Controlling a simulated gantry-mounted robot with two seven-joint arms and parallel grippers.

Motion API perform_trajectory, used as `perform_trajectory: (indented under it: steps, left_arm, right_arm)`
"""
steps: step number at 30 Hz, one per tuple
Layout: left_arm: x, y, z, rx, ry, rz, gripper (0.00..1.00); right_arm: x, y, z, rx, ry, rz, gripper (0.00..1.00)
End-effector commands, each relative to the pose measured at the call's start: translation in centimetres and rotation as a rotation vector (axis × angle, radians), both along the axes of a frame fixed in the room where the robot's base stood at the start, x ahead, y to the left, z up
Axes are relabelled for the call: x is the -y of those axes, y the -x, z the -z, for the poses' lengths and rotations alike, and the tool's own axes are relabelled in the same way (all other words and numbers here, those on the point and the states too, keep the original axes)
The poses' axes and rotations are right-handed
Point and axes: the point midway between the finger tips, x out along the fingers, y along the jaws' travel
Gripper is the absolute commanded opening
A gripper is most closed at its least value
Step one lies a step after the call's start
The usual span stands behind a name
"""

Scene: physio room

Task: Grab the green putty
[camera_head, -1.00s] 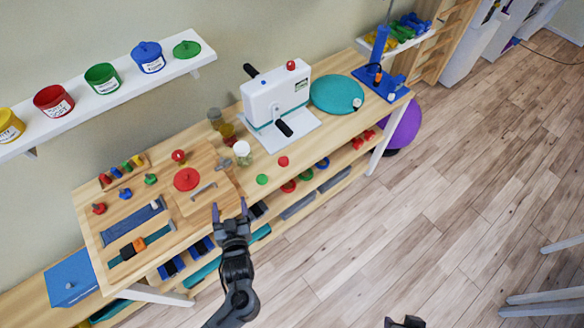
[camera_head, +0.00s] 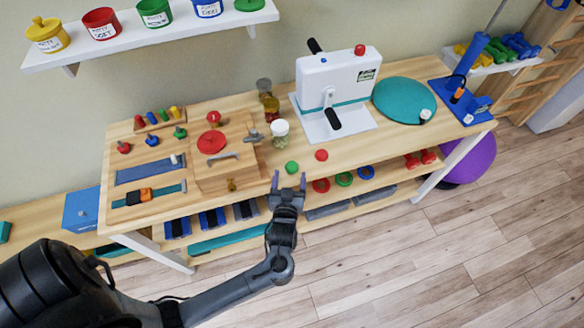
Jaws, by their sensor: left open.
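A small green blob of putty (camera_head: 292,167) lies on the wooden table (camera_head: 360,150) near its front edge, with a small red blob (camera_head: 321,155) to its right. My left gripper (camera_head: 289,181) is open and empty, its two fingers pointing toward the green putty. In the picture the fingertips are just below the putty; I cannot tell the exact gap or height. A green labelled pot (camera_head: 155,13) stands on the wall shelf. My right gripper is not in view.
A clear jar with a pale lid (camera_head: 280,130) stands behind the green putty. A wooden board with a red disc and handle (camera_head: 226,170) is to the left. A white crank device (camera_head: 335,90) stands behind right. A lower shelf (camera_head: 385,180) holds rings and weights.

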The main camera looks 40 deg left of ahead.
Motion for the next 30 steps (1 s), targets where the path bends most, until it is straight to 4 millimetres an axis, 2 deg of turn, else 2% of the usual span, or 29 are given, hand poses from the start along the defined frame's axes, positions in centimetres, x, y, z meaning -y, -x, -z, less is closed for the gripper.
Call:
perform_trajectory:
  steps: [9, 19, 29, 30]
  left_arm:
    - [-1.1, -1.6, 0.6, -0.001, -0.001, 0.000, 0.76]
    - [-3.3, -4.7, 1.7, 0.000, -0.001, 0.000, 0.76]
    - [-3.6, -5.2, 1.7, -0.001, 0.001, 0.001, 0.76]
    - [-3.6, -5.2, 1.7, -0.001, 0.001, 0.001, 0.73]
  right_arm:
    - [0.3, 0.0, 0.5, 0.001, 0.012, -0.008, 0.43]
    - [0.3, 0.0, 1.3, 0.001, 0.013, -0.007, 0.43]
    - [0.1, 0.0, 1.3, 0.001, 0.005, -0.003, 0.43]
    - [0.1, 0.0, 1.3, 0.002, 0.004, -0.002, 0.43]
